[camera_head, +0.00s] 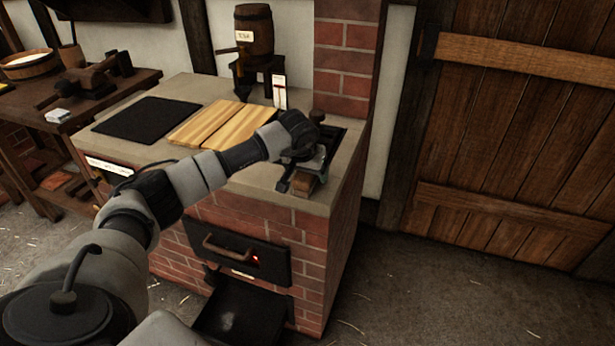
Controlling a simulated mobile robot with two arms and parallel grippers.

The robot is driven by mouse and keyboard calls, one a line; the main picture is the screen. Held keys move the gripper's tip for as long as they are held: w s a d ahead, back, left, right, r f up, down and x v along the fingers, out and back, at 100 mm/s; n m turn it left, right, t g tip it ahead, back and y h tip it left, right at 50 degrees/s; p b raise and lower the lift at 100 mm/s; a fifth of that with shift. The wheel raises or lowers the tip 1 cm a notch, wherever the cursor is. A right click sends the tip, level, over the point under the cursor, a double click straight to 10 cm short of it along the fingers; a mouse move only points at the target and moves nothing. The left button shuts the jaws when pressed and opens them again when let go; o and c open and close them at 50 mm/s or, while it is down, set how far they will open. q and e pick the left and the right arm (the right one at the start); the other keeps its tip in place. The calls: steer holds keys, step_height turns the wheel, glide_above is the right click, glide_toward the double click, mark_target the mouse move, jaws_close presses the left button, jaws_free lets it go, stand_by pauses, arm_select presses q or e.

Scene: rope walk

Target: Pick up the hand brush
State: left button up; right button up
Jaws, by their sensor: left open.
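My left arm reaches from the lower left across the brick stove to its right front corner. My left gripper (302,172) is open there, pointing down, low over the stove top. A small brown wooden piece (305,184), which looks like the hand brush, lies at the gripper's fingers near the stove's front edge. The gripper hides much of it, and I cannot tell whether the fingers touch it. My right gripper is not in view.
The brick stove top (255,191) also carries a black plate (147,118), light wooden boards (208,122) and a small barrel (254,30) on a stand at the back. A wooden workbench with tools stands at left. The floor (430,290) at right is clear before a wooden door (520,120).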

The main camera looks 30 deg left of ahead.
arm_select(q)
steer(key=shift+f, duration=0.15)
stand_by(0.3)
steer(key=c, duration=1)
steer(key=shift+c, duration=0.2)
